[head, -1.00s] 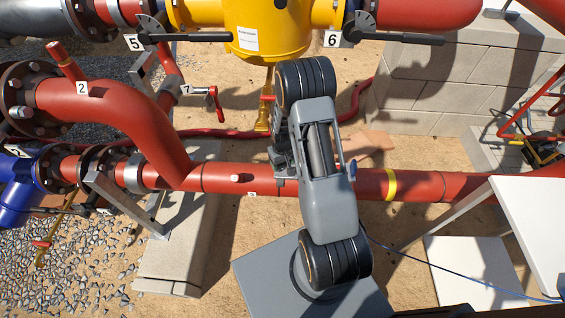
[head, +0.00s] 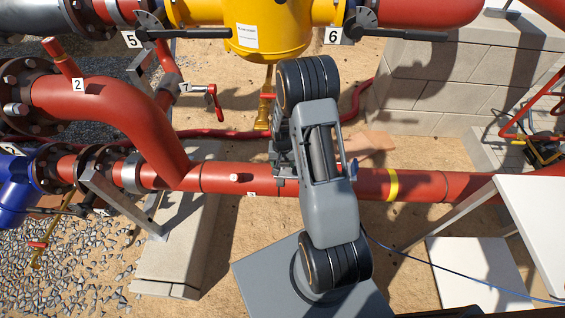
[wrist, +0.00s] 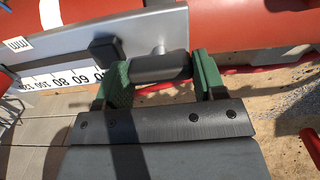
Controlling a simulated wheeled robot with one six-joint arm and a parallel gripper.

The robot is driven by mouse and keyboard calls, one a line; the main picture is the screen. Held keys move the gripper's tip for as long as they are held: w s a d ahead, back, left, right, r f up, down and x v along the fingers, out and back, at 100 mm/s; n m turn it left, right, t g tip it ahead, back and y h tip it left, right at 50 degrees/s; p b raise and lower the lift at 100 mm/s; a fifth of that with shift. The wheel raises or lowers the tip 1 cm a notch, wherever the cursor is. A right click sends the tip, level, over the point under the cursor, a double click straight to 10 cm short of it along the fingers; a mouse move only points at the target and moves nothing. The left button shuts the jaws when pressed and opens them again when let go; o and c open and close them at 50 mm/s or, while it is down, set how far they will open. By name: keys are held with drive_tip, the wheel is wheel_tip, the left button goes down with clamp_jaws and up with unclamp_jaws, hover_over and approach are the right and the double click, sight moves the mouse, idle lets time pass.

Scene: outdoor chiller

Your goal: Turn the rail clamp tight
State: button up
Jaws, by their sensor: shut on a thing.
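The rail clamp shows in the wrist view as a small dark block (wrist: 106,49) on a grey rail (wrist: 145,32), with a short metal shaft and a dark round knob (wrist: 160,68) beside it. My gripper (wrist: 162,75) has its two green-padded fingers on either side of the knob, shut on it. A white scale marked in mm (wrist: 62,79) runs along the rail at the left. In the head view my own arm covers most of the gripper and the clamp, so how far the knob is turned cannot be seen.
A red pipe (head: 225,178) runs across the head view under my arm. A yellow vessel (head: 268,25) and black lever handles (head: 400,34) stand at the top. A small red crank (head: 212,97) is left of my arm. A white table (head: 535,215) is at the right.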

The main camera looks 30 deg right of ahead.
sight(283, 163)
idle(0.5)
drive_tip(key=o, duration=0.9)
drive_tip(key=shift+m, duration=0.3)
drive_tip(key=r, duration=0.4)
drive_tip(key=shift+s+r, duration=0.15)
drive_tip(key=shift+s, duration=0.15)
drive_tip(key=shift+s+a+r+p, duration=0.2)
drive_tip(key=shift+s+a+r, duration=0.25)
drive_tip(key=shift+s+r, duration=1.4)
drive_tip(key=shift+s+a+r+p, duration=0.35)
drive_tip(key=shift+s+r, duration=0.75)
drive_tip(key=shift+s, duration=1.4)
drive_tip(key=shift+s+a+r+p, duration=0.1)
drive_tip(key=shift+s+a+r, duration=0.45)
drive_tip(key=shift+s+r, duration=1.3)
drive_tip(key=shift+s+f, duration=0.35)
drive_tip(key=shift+f, duration=0.05)
